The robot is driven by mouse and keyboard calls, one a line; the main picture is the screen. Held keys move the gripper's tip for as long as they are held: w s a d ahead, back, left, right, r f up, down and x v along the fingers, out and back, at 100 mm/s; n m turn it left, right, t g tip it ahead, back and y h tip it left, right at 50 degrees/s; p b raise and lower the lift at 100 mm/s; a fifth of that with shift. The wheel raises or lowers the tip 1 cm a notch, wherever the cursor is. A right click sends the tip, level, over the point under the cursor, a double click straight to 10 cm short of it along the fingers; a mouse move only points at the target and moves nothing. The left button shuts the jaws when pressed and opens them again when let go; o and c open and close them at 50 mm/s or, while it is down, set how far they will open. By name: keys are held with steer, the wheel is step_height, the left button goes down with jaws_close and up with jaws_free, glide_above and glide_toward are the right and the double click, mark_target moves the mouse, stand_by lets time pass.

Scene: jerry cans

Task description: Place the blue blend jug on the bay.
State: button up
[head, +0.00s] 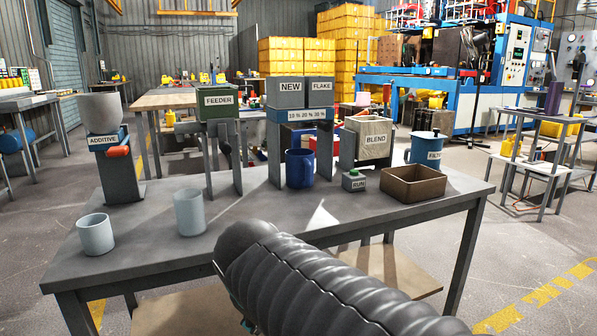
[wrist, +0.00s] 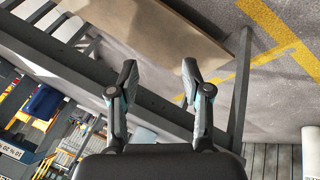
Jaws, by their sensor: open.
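A dark blue jug (head: 300,168) stands upright on the grey table, below the grey hoppers marked NEW and FLAKE (head: 299,92). A lighter blue jug (head: 425,148) with a handle and a partly readable label stands at the table's right back. A pale bin marked BLEND (head: 370,141) is held up on a stand between them. No label reading bay shows, so I cannot tell which spot that is. My gripper (wrist: 157,76) is open and empty in the wrist view, near the table's edge beam (wrist: 65,68). In the head view my dark arm hides it.
Two pale cups (head: 96,234) (head: 189,213) stand on the left of the table (head: 260,228). A brown open box (head: 413,184) and a small RUN button box (head: 354,181) are at the right. ADDITIVE (head: 103,140) and FEEDER (head: 218,101) stands rise at the back. The front middle is partly clear.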

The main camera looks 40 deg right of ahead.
steer(key=w+d+r+n+h, duration=0.2)
steer(key=w+d+r+n, duration=0.1)
steer(key=w+d, duration=0.2)
steer(key=w+d+r+n+h, duration=0.3)
steer(key=w+d, duration=0.3)
steer(key=w, duration=0.1)
steer(key=w+d+r+n+g+h, duration=0.1)
steer(key=w+d+r+n+h, duration=0.2)
steer(key=w+d, duration=0.3)
steer(key=shift+d, duration=0.1)
steer(key=w+d+r+n+t+h, duration=0.1)
steer(key=w+d+r+n+h, duration=0.15)
steer(key=w+d+n, duration=0.35)
steer(key=w+d+r+n+h, duration=0.2)
steer(key=w+d+n+h, duration=0.15)
steer(key=w, duration=0.45)
steer(key=b, duration=0.1)
glide_toward(301, 170)
steer(key=s, duration=0.2)
steer(key=s+d+f, duration=0.1)
steer(key=shift+s+d+f+m, duration=0.1)
steer(key=shift+s+m, duration=0.1)
steer(key=shift+m, duration=0.15)
steer(key=shift+d+f, duration=0.15)
steer(key=x, duration=0.7)
steer(key=shift+d, duration=0.15)
jaws_close()
